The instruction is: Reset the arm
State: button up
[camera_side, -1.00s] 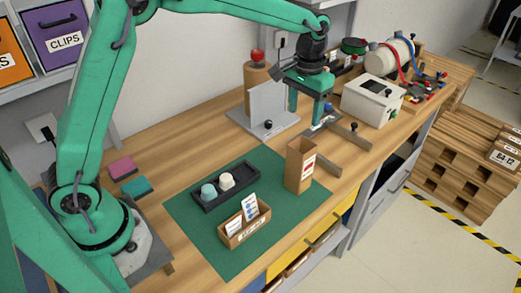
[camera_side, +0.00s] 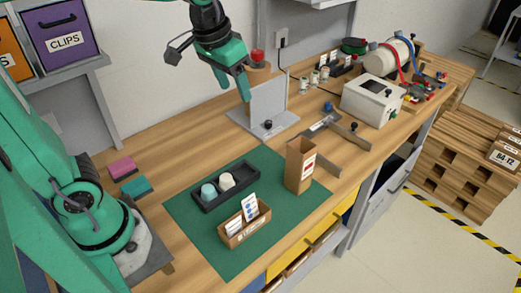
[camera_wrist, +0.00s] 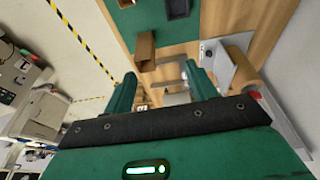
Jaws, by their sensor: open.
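My gripper (camera_side: 243,88) is up in the air at the back of the bench in the side view, above and left of a grey metal angle plate (camera_side: 268,103). Its green fingers point down, apart and empty. The wrist view shows the two fingers (camera_wrist: 160,90) spread, with nothing between them but the bench far beyond.
A green mat (camera_side: 190,225) bears a black tray (camera_side: 208,204) with two cups, a card box (camera_side: 230,237) and a tall cardboard box (camera_side: 299,170). A white machine (camera_side: 370,105) stands right. Pink and teal blocks lie left. Air around my gripper looks clear.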

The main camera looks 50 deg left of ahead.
jog(key=s+a+f+t, duration=0.2)
jog(key=s+a, duration=0.1)
jog(key=s, duration=0.9)
jog(key=shift+f, duration=0.2)
